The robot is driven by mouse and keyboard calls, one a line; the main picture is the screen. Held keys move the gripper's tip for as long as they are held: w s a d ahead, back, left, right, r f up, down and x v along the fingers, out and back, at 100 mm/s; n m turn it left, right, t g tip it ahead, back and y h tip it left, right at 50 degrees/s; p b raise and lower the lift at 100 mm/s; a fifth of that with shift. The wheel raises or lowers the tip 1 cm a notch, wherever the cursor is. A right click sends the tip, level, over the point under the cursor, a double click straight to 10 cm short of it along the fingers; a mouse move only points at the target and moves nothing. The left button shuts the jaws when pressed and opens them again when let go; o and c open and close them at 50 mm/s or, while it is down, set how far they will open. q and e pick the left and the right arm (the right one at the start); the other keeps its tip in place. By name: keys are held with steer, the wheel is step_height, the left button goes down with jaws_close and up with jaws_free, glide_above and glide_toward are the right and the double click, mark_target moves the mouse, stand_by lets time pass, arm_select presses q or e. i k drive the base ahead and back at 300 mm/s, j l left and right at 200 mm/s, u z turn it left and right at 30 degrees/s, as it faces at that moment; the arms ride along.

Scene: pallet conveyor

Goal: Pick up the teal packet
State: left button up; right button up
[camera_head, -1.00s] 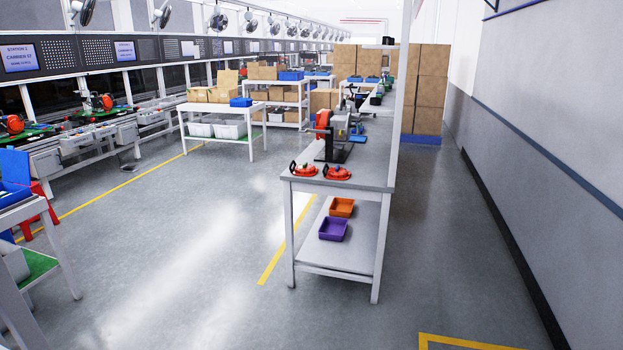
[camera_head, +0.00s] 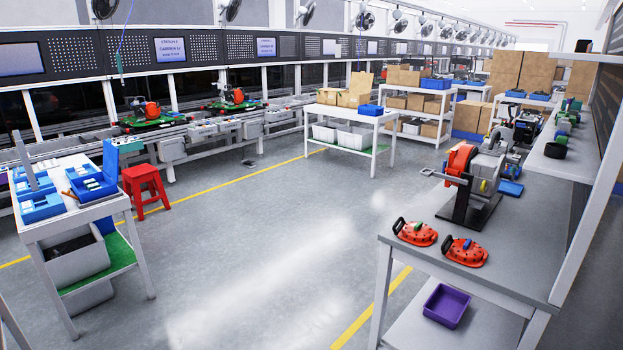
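No teal packet can be made out for certain. A small teal patch (camera_head: 131,145) shows by an upright blue panel (camera_head: 110,160) at the right end of the left table (camera_head: 100,210), too small to identify. Blue bins on that table hold small items, the nearer bin (camera_head: 42,207) at the front left and another bin (camera_head: 93,187) to its right. Neither of my grippers is in view.
A red stool (camera_head: 146,186) stands beside the left table. A grey workbench (camera_head: 400,255) on the right bears two red-orange parts (camera_head: 415,233) and a machine (camera_head: 470,185); a purple bin (camera_head: 446,305) is below. Open floor (camera_head: 270,240) lies between.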

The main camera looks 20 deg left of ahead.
mark_target(87, 182)
steer(key=i+j+u, duration=0.25)
steer(key=u, duration=0.25)
steer(key=i+j+u, duration=0.1)
steer(key=i+u, duration=0.85)
steer(key=i+l+u, duration=0.2)
steer(key=u, duration=0.25)
steer(key=i, duration=0.1)
